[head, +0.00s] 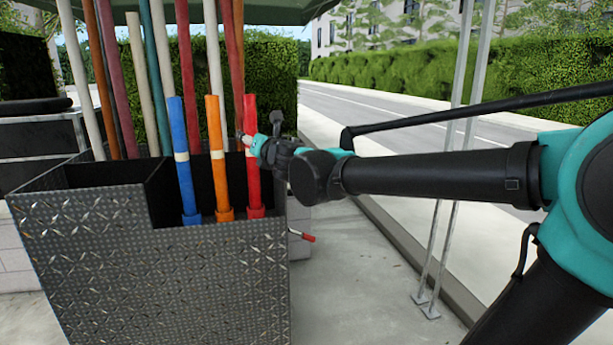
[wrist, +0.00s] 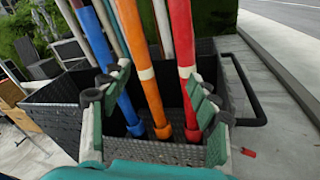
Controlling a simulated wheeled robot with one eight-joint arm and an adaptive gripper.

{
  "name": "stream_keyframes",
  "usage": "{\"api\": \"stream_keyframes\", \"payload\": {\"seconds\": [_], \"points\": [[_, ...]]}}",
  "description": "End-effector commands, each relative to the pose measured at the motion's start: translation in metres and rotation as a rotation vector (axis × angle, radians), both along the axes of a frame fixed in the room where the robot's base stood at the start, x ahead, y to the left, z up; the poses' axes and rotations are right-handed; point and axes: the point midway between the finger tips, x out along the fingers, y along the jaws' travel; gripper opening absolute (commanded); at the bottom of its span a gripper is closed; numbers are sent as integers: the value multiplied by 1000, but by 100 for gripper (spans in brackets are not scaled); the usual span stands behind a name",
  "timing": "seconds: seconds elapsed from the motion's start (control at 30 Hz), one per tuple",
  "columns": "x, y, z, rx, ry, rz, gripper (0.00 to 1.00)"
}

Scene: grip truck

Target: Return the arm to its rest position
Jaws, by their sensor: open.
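My arm reaches in from the right in the head view, and my gripper (head: 252,142) is at the red pole's upper part, overlapping it in the picture. In the wrist view my gripper (wrist: 150,88) is open, its two fingers spread wide. The orange pole (wrist: 141,65) and the red pole (wrist: 182,40) appear between the fingers, with nothing visibly clamped. The blue pole (wrist: 100,45) is partly behind the left finger. Whether a finger touches the red pole (head: 252,185) cannot be told.
A dark diamond-plate bin (head: 150,270) holds the blue pole (head: 181,150), the orange pole (head: 216,150) and several taller poles behind. A red-handled item (head: 302,236) shows beside the bin.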

Motion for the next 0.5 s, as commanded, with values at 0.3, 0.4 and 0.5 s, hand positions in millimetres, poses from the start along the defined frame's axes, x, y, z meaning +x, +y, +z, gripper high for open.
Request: {"api": "stream_keyframes", "payload": {"seconds": [0.3,0.4,0.5], "points": [[21,-137,-82,475,308,-374,61],[14,-192,-125,696,427,-542,61],[-4,-242,-171,924,534,-712,61]]}}
